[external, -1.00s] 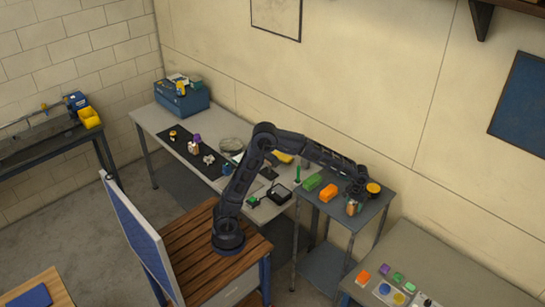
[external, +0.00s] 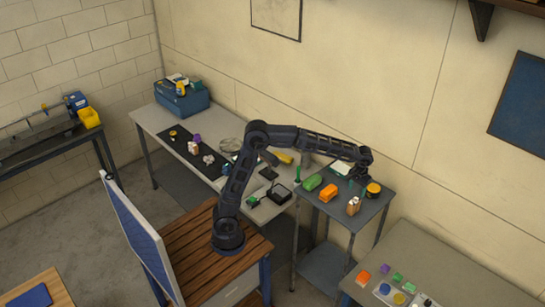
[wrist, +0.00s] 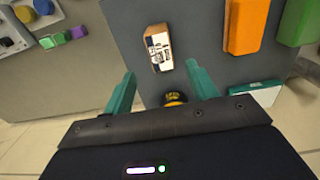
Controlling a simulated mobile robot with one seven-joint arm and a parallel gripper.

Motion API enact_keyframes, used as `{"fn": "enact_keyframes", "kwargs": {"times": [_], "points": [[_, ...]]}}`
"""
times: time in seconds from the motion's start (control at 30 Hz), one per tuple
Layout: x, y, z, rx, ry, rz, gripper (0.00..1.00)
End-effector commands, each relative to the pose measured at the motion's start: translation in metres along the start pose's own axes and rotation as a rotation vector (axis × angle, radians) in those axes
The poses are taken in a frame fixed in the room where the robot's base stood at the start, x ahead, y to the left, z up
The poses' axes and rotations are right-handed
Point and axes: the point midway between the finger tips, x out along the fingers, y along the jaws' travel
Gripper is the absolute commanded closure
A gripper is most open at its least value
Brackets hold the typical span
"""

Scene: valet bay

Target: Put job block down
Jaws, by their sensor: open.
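The job block appears to be the small wooden block (external: 353,206) with a printed white label, standing near the front right edge of the small grey stand (external: 345,218). In the wrist view the block (wrist: 158,47) lies beyond my fingertips, apart from them, with its label face showing. My gripper (external: 359,183) is above the stand, behind the block in the external view. In the wrist view my gripper (wrist: 162,78) has its two teal fingers wide apart with nothing held between them.
The stand also bears an orange block (external: 328,193), a green block (external: 312,182), a black and yellow round container (external: 373,190) close to my gripper, and a white-topped flat item (external: 341,169). A bench with coloured blocks (external: 398,277) is at the lower right.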

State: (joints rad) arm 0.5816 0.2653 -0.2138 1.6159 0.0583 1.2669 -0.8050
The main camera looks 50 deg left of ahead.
Motion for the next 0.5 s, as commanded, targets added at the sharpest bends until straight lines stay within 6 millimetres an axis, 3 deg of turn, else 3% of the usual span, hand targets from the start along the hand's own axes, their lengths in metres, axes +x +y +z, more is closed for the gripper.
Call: {"fn": "enact_keyframes", "kwargs": {"times": [0.17, 0.27, 0.5], "points": [[-0.011, -0.004, 0.0, -0.001, 0.004, 0.002, 0.42], [-0.019, -0.023, 0.001, -0.001, 0.016, 0.004, 0.42], [-0.042, -0.115, 0.012, -0.001, 0.077, 0.017, 0.42]]}}
